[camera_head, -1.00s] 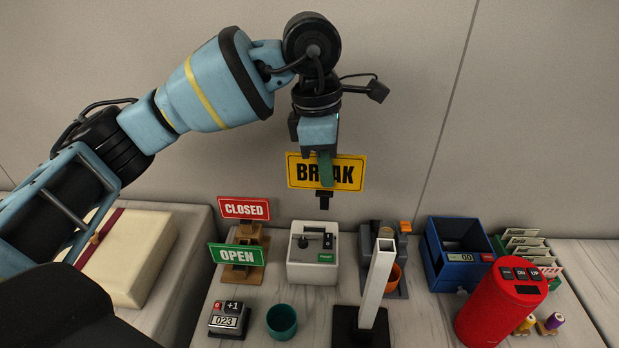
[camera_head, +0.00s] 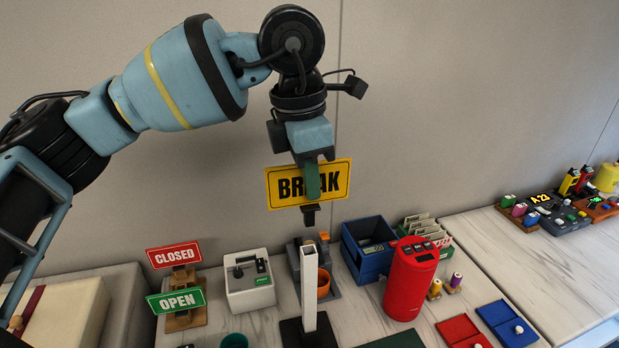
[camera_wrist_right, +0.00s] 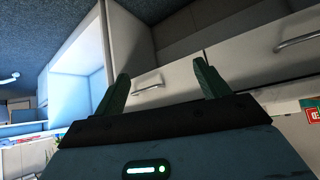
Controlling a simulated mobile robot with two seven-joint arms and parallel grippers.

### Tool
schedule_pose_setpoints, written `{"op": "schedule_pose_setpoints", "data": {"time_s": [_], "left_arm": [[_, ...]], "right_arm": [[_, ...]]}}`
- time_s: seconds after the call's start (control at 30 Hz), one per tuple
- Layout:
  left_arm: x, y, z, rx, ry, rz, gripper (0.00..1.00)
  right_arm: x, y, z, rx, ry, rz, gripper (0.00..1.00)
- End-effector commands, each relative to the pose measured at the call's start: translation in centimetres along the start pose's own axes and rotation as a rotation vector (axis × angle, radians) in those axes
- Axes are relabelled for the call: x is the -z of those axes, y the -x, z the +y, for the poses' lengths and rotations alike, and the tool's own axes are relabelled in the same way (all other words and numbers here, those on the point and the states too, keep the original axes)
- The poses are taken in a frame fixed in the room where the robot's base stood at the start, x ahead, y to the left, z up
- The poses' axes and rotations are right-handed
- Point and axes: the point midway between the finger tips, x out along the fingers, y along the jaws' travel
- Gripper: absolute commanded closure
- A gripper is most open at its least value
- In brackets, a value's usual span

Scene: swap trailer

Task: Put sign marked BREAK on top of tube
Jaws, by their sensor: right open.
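The yellow sign marked BREAK (camera_head: 335,181) is held upright in the air by my left gripper (camera_head: 311,183), which is shut on it. A short dark stub (camera_head: 311,214) hangs under the sign. The white square tube (camera_head: 310,287) stands upright on a black base (camera_head: 290,333). In the head view the sign appears above the tube, with a gap between the stub and the tube's top. My right gripper (camera_wrist_right: 165,85) is open and empty in the right wrist view, facing cabinets; it is not in the head view.
The CLOSED sign (camera_head: 173,254) and OPEN sign (camera_head: 176,300) stand on wooden holders at left. A white box (camera_head: 248,285), a blue bin (camera_head: 364,262) and a red cylinder (camera_head: 408,283) surround the tube. The counter at right (camera_head: 530,260) has free room.

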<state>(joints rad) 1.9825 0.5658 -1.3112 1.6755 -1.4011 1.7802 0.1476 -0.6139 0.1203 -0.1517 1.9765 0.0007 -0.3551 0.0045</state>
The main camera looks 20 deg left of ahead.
Motion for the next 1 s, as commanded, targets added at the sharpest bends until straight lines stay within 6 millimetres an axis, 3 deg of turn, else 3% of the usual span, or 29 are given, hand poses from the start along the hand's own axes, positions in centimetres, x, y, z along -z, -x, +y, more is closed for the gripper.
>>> {"op": "schedule_pose_setpoints", "data": {"time_s": [0.6, 1.0], "left_arm": [[0.5, -4.3, 0.1, 0.003, -0.001, 0.002, 1.00], [0.6, -4.6, 0.0, -0.001, 0.000, -0.001, 1.00]], "right_arm": [[-3.3, -0.7, -0.6, 0.006, -0.019, -0.056, 0.26], [-3.0, -0.9, -0.6, 0.007, -0.021, -0.049, 0.26]]}}
